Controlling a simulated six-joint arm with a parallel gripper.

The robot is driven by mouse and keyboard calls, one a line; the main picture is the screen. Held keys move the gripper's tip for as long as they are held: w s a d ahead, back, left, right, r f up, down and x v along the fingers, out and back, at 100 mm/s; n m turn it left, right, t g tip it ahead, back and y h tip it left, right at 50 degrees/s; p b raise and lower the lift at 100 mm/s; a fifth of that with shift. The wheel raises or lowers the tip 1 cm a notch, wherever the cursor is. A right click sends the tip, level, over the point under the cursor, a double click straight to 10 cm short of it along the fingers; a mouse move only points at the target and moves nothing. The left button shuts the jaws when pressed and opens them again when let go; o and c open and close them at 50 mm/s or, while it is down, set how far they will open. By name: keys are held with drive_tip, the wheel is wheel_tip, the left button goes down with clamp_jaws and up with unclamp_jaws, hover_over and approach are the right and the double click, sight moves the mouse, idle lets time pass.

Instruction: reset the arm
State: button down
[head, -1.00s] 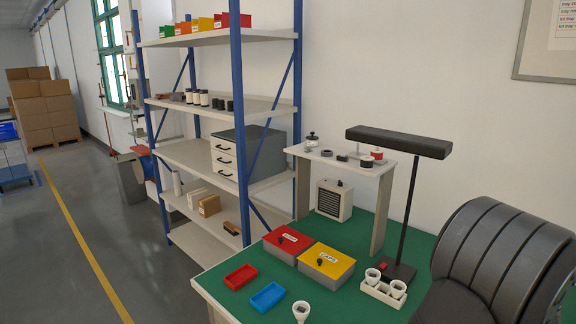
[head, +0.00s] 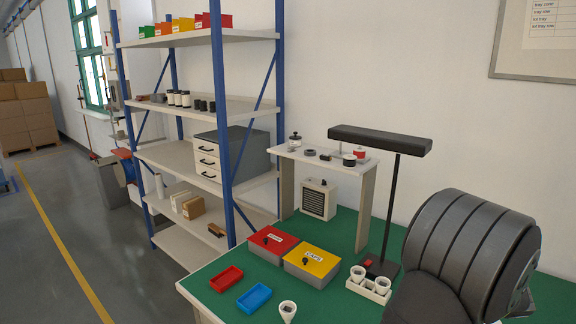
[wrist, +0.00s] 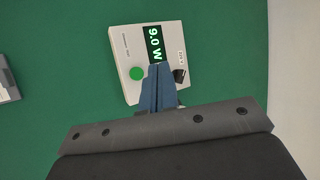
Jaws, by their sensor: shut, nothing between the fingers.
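My gripper (wrist: 158,88) shows in the wrist view with its blue-grey fingers together and nothing between them. It points down over the green bench top (wrist: 60,70). Beyond the fingertips is a white box (wrist: 128,50) with a green button and a display reading 9.0 W; the fingers overlap part of it in the picture, and I cannot tell the gap. In the head view a dark, rounded, ribbed part of my arm fills the lower right, and my gripper is not visible there.
On the bench are a red-lidded box (head: 272,246), a yellow-lidded box (head: 314,262), red tray (head: 226,279), blue tray (head: 254,297), a white holder (head: 366,290) with bulbs, a loose bulb (head: 287,311) and a black lamp (head: 380,135). A small raised shelf (head: 350,172) stands behind.

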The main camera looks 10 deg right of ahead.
drive_tip(key=f+n+g, duration=0.1)
drive_tip(key=n+g, duration=0.1)
drive_tip(key=n, duration=0.1)
drive_tip(key=shift+w+f+n, duration=0.3)
drive_tip(key=shift+f, duration=0.1)
drive_tip(key=n, duration=0.1)
drive_tip(key=n+g, duration=0.1)
drive_tip(key=d+f+n+g+h, duration=0.1)
drive_tip(key=n, duration=0.1)
drive_tip(key=shift+w+f, duration=0.1)
drive_tip(key=shift+w, duration=0.25)
drive_tip(key=d+n, duration=0.1)
drive_tip(key=n, duration=0.1)
drive_tip(key=w+n+g+h, duration=0.1)
drive_tip(key=n, duration=0.1)
drive_tip(key=shift+d+g, duration=0.3)
drive_tip(key=shift+d, duration=0.05)
drive_tip(key=a+r+n+g+h, duration=0.1)
drive_tip(key=a+r+n, duration=0.3)
drive_tip(key=r+n, duration=0.5)
drive_tip(key=shift+r+h, duration=0.55)
drive_tip(key=shift+h, duration=0.05)
drive_tip(key=shift+s, duration=0.1)
